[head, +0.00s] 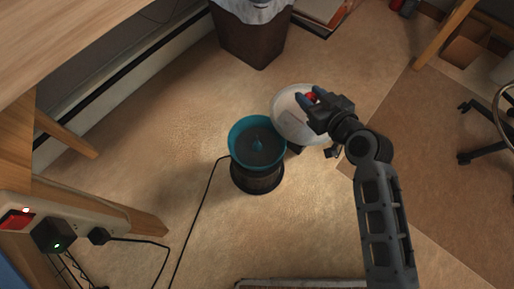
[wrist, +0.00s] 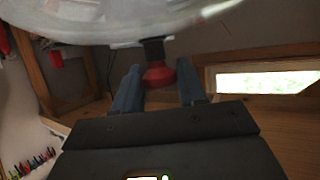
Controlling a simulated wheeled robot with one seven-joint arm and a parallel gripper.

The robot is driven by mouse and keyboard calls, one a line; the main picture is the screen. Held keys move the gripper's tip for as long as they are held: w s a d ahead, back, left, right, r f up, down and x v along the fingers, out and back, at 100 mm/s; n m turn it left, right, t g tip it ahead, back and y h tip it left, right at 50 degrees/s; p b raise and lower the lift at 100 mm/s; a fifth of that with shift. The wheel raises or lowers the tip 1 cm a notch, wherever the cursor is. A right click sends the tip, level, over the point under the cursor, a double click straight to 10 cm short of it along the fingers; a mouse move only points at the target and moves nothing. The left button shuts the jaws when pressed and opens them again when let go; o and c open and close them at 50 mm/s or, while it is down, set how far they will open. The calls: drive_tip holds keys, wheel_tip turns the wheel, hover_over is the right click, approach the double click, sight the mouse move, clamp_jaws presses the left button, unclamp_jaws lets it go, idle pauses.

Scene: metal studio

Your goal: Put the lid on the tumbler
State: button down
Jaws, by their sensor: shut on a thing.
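The tumbler (head: 257,147) stands on the floor in the middle of the head view, a teal open bowl on a dark round base. A small teal post rises inside the bowl. My gripper (head: 309,99) is shut on the red knob of the pale, see-through lid (head: 286,122). The lid is to the right of the bowl and slightly farther up the picture, apart from the bowl's opening. In the wrist view the lid (wrist: 110,22) fills the top, and its red knob (wrist: 157,75) sits between my gripper's fingers (wrist: 159,88). The arm covers part of the lid in the head view.
A dark waste bin (head: 252,40) with a pale liner stands behind. A wooden bench (head: 90,40) is at upper left. A power strip (head: 70,215) with cables is at lower left, and one cable reaches the tumbler. A wheeled chair (head: 490,120) is at right.

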drive_tip(key=shift+w+a+f+n+y+b, duration=0.25)
drive_tip(key=shift+a+f+n+y+b, duration=0.2)
drive_tip(key=shift+a+f+b, duration=0.45)
drive_tip(key=s+a+f+b, duration=0.1)
drive_tip(key=a+f, duration=0.2)
drive_tip(key=s+a+f+b, duration=0.1)
drive_tip(key=a+f, duration=0.3)
drive_tip(key=s+a+f+b, duration=0.1)
drive_tip(key=a+f, duration=0.3)
drive_tip(key=shift+a+f, duration=0.1)
drive_tip(key=shift+a, duration=0.1)
drive_tip(key=c, duration=0.6)
unclamp_jaws()
